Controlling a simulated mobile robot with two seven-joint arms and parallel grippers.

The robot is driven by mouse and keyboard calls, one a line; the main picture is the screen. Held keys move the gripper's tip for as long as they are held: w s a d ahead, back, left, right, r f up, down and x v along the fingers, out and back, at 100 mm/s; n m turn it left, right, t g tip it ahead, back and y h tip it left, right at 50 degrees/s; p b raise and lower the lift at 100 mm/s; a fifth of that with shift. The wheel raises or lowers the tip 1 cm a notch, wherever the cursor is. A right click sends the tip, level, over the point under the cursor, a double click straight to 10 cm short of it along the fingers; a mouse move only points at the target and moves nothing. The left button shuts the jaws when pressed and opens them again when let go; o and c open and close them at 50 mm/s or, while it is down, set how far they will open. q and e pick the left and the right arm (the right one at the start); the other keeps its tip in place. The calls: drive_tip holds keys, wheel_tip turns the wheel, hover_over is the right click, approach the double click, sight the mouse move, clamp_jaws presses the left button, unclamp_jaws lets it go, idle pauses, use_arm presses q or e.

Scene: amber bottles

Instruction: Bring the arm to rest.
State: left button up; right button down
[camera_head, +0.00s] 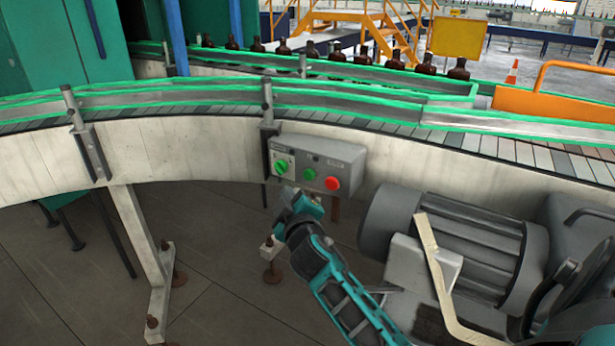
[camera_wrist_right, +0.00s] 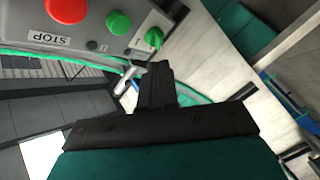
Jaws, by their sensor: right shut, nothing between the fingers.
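My right arm reaches up from the lower right in the head view. Its teal and black gripper (camera_head: 292,194) is just below and in front of a grey control box (camera_head: 320,152). In the wrist view the right gripper's dark fingers (camera_wrist_right: 157,80) are together with nothing between them. The box has a green rotary knob (camera_head: 281,167), a green button (camera_head: 310,174) and a red button (camera_head: 333,183). The wrist view shows the same box turned over, with the knob (camera_wrist_right: 154,37) close beyond the fingertips. Whether the fingers touch the box I cannot tell. My left gripper is out of view.
A curved conveyor (camera_head: 200,113) with green rails runs above the box, on a metal leg (camera_head: 141,240). A grey motor (camera_head: 450,240) stands right of my arm. Several amber bottles (camera_head: 395,61) stand on the far conveyor. The floor (camera_head: 220,270) left of my arm is mostly clear.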

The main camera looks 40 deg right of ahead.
idle(0.4)
drive_tip(key=s+a+f+m+g+y, duration=0.1)
drive_tip(key=s+a+f+y, duration=0.1)
drive_tip(key=s+a+f, duration=0.3)
drive_tip(key=s+a+f+m+g+y+p, duration=0.1)
drive_tip(key=s+a+f, duration=0.4)
drive_tip(key=s, duration=0.6)
drive_tip(key=s+a+f+g+y+p, duration=0.1)
drive_tip(key=s+a+f+g+y, duration=0.2)
drive_tip(key=s+a+f+y, duration=0.2)
wheel_tip(320, 180, down, 2)
drive_tip(key=s, duration=0.2)
drive_tip(key=shift+s+a+f+m, duration=0.25)
drive_tip(key=shift+s+a+m, duration=0.1)
drive_tip(key=shift+s+m, duration=0.05)
